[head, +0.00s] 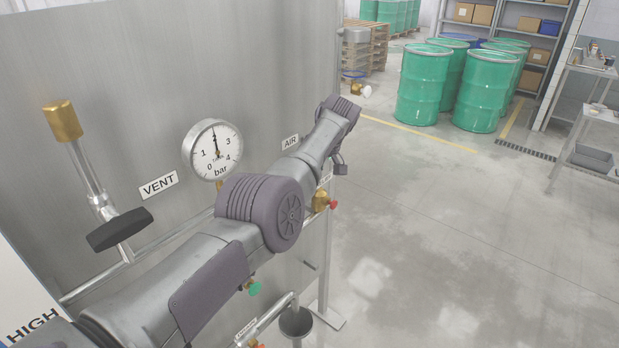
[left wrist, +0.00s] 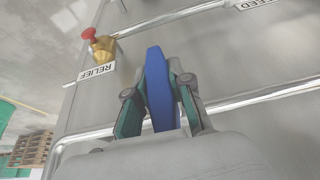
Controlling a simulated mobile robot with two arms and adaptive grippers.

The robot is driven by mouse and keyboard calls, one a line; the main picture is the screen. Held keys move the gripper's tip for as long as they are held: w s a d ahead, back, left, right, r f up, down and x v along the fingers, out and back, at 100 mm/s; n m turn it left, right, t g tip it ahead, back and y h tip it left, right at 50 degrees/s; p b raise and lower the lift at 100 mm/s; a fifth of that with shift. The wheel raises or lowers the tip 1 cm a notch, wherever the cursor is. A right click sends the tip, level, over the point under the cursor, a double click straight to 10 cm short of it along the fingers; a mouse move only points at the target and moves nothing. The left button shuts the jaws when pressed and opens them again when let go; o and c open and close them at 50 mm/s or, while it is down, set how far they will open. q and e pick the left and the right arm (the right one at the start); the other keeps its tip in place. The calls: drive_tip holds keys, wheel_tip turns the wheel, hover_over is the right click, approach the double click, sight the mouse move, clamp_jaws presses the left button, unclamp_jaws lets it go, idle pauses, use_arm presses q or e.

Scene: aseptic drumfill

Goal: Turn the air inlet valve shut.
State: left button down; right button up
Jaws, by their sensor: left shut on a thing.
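In the left wrist view, my left gripper (left wrist: 158,95) is shut on a blue lever handle (left wrist: 158,82), with one finger on each side of it. The handle stands across a thin metal pipe in that view; its pivot is hidden. In the head view, my left arm crosses from the lower left toward the tank's right edge, passing below the AIR label (head: 291,142). The blue handle is not visible there, and my arm covers the area under the label. I cannot clearly make out the gripper's fingers in the head view. My right gripper is in neither view.
The tank wall (head: 270,50) carries a gauge (head: 213,150) reading about 2 bar and a black VENT handle (head: 119,229). A brass relief valve with a red knob (left wrist: 90,34) sits near the blue handle. Green drums (head: 425,85) stand farther back; the floor between is clear.

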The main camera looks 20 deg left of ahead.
use_arm(q)
drive_tip(key=shift+f, duration=0.2)
drive_tip(key=c, duration=1)
unclamp_jaws()
drive_tip(key=shift+c, duration=0.2)
drive_tip(key=shift+r, duration=0.1)
drive_tip(key=shift+r, duration=0.1)
drive_tip(key=v, duration=1.1)
drive_tip(key=shift+r, duration=0.35)
drive_tip(key=shift+d, duration=0.1)
